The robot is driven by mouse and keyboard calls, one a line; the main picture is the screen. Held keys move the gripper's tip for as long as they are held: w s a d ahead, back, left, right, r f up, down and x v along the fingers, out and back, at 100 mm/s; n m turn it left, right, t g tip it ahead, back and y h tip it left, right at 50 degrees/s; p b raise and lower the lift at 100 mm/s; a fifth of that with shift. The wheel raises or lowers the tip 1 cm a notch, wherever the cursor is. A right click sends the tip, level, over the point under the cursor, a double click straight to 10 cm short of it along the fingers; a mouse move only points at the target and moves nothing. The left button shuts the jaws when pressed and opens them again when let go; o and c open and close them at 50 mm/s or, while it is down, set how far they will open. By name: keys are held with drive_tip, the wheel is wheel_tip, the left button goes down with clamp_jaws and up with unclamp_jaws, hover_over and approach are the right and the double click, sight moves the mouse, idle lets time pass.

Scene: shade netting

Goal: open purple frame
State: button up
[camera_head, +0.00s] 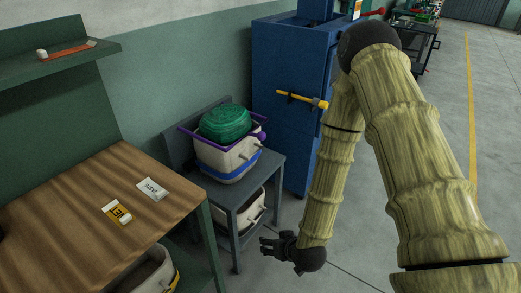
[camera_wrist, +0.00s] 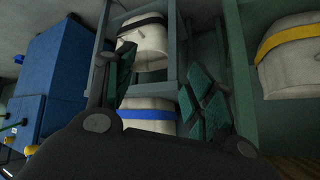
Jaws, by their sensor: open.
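The purple frame (camera_head: 246,144) lies across the top of a white bin with a blue band (camera_head: 223,168), which stands on a grey stand. It has a purple knob at its right corner. A bundled green net (camera_head: 226,122) sits within the frame and hides part of it. My gripper (camera_head: 268,245) is low in front of the stand, to the right of its legs and well below the frame, apart from it. In the wrist view my gripper (camera_wrist: 160,84) has its fingers spread with nothing held. The frame cannot be made out in the wrist view.
The grey stand (camera_head: 262,165) holds another white bin on its lower shelf. A wooden table (camera_head: 85,220) with two small packets is at left. A blue cabinet (camera_head: 275,75) with a yellow handle stands behind. The floor at right is open.

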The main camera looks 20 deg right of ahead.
drive_tip(key=w+d+r+t+b, duration=0.25)
drive_tip(key=w+r+b, duration=0.2)
drive_tip(key=w, duration=0.45)
drive_tip(key=m+t+b, duration=0.1)
drive_tip(key=t+b, duration=0.5)
drive_tip(key=t, duration=0.1)
approach(264, 138)
drive_tip(key=shift+h, duration=0.3)
drive_tip(key=w, duration=0.4)
drive_tip(key=w+a, duration=0.1)
drive_tip(key=w, duration=0.6)
drive_tip(key=shift+w+a+f+b, duration=0.2)
drive_tip(key=shift+w+b, duration=0.1)
drive_tip(key=shift+b, duration=0.1)
drive_tip(key=shift+r, duration=0.15)
clamp_jaws()
